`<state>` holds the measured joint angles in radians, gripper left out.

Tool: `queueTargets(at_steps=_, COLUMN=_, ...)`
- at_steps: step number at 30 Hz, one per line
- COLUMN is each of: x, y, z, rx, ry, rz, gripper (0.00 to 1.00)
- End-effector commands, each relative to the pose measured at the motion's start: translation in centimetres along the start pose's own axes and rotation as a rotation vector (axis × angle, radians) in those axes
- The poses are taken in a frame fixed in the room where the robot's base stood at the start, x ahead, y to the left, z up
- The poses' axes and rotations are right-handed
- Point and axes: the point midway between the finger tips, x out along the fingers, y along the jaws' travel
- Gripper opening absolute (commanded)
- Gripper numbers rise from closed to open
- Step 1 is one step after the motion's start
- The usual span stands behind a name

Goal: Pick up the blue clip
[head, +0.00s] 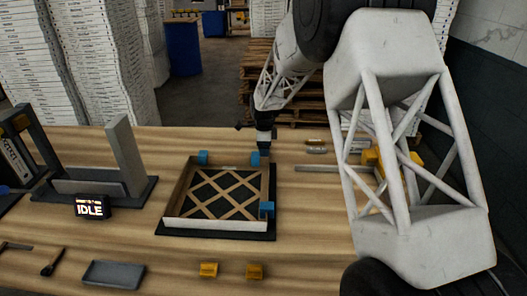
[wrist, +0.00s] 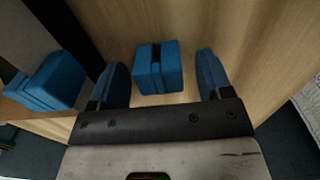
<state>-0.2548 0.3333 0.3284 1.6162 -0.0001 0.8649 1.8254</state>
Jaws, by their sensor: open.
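A blue clip (wrist: 158,68) with a dark slot lies between the two dark blue fingers of my gripper (wrist: 161,80) in the wrist view. The gripper is open, with a visible gap on each side of the clip. In the head view my gripper (head: 264,148) points down at the far right corner of the wooden frame (head: 212,224), by a blue clip (head: 255,160) that it partly hides. Another blue clip (head: 203,157) is at the far left corner and one (head: 267,208) at the near right. A second clip (wrist: 48,82) shows at left in the wrist view.
The frame holds a filter with crossed slats on a dark base. A grey stand (head: 125,150) and an IDLE display (head: 92,207) are at left. My arm covers much of the right side.

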Motion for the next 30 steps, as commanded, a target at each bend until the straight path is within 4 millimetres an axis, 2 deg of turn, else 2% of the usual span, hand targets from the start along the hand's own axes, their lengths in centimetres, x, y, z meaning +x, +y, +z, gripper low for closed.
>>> queueTargets(at_steps=1, x=0.0, y=0.0, z=0.0, rx=0.000, ry=0.000, rz=0.000, gripper=0.72)
queueTargets(at_steps=9, x=0.0, y=0.0, z=0.0, rx=0.000, ry=0.000, rz=0.000, gripper=0.31)
queueTargets(at_steps=12, x=0.0, y=0.0, z=0.0, rx=0.000, ry=0.000, rz=0.000, gripper=0.20)
queueTargets(at_steps=23, x=-0.5, y=0.0, z=0.0, rx=0.000, ry=0.000, rz=-0.001, gripper=0.19)
queueTargets(at_steps=30, x=-2.9, y=0.0, z=0.0, rx=0.000, ry=-0.001, rz=-0.002, gripper=0.19)
